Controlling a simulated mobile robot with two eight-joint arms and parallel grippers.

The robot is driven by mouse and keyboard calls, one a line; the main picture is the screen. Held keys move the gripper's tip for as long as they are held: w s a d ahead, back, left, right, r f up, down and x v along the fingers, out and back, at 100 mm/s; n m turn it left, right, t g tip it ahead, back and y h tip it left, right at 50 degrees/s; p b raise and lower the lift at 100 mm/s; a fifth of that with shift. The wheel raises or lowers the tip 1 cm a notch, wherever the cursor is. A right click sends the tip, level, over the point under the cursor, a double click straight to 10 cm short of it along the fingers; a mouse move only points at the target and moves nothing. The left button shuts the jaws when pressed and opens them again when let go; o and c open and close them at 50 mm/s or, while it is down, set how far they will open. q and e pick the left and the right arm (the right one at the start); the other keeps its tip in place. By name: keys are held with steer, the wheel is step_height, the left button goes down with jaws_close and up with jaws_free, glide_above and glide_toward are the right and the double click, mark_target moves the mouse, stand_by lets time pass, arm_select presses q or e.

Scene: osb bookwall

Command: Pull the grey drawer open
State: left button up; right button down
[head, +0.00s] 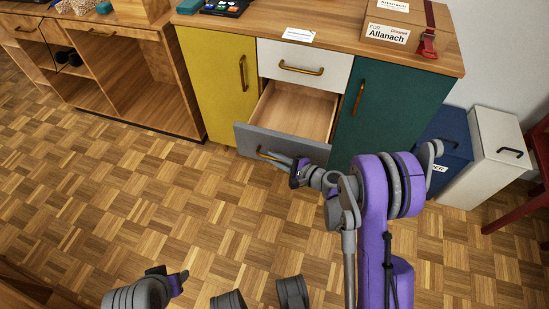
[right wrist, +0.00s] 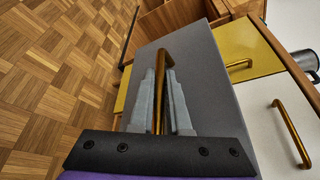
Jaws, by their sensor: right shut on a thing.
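The grey drawer (head: 318,151) is pulled out from the cabinet in the head view, and its bare wooden inside shows empty. Its grey front also fills the middle of the right wrist view (right wrist: 212,75). My right gripper (head: 277,160) is at the drawer front, shut on the brass handle (head: 263,153). In the right wrist view the handle (right wrist: 165,58) runs between the two grey fingers of the gripper (right wrist: 163,100). My left gripper (head: 178,280) is low in the head view, away from the cabinet, and its jaw opening is not clear.
A white drawer (head: 303,64) above is closed. A yellow door (head: 222,90) stands at left and a dark green door (head: 385,110) at right, both shut. Blue (head: 447,140) and white (head: 494,155) bins stand to the right. The parquet floor (head: 150,200) in front is clear.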

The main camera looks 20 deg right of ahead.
steer(key=c, duration=0.9)
jaws_free()
steer(key=shift+d, duration=0.1)
steer(key=p+v, duration=0.1)
steer(key=v, duration=0.9)
steer(key=shift+s+d+p, duration=0.1)
steer(key=shift+s+p, duration=0.2)
steer(key=shift+s, duration=0.05)
